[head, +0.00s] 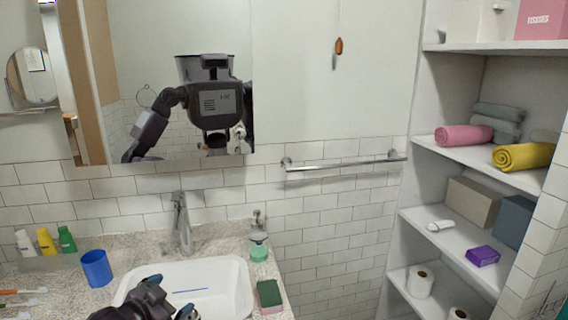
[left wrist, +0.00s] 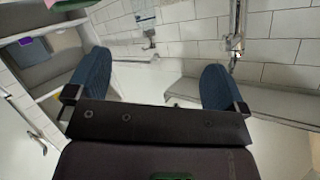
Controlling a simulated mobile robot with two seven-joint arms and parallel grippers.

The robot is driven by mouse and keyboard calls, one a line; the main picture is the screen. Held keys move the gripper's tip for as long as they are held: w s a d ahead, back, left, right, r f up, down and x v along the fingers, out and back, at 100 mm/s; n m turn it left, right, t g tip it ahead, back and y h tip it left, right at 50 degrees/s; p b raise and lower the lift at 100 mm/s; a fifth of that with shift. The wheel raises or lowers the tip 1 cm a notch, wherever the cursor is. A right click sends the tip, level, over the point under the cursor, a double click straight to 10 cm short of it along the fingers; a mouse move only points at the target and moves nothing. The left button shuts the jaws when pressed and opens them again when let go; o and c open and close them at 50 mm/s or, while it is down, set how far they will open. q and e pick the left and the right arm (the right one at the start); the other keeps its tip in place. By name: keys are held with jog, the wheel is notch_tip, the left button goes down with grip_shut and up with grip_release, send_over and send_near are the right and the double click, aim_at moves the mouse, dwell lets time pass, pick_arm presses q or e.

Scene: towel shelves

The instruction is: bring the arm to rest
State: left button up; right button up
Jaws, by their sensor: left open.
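My left gripper (head: 172,297) is low in the head view, in front of the white sink basin (head: 238,285), and hides part of it. In the left wrist view its two blue finger pads (left wrist: 153,84) stand wide apart with nothing between them. The gripper is open and empty. My right gripper does not show directly in either view. The mirror (head: 190,35) reflects my head, body and an arm.
A blue cup (head: 97,268) stands left of the sink. A soap bottle (head: 259,246) and a green sponge (head: 269,294) are at its right. A towel bar (head: 345,164) is on the wall. Shelves at right hold a pink towel (head: 464,135) and a yellow towel (head: 522,156).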

pick_arm(q)
jog(key=s+a+f+n+g+y+b, duration=0.1)
jog(key=s+f+n+y+b, duration=0.3)
jog(key=s+f, duration=2)
jog(key=s+n+b, duration=0.2)
jog(key=s+n, duration=0.1)
jog(key=s, duration=0.1)
jog(key=shift+f+n+g+y, duration=0.3)
jog(key=shift+g, duration=0.1)
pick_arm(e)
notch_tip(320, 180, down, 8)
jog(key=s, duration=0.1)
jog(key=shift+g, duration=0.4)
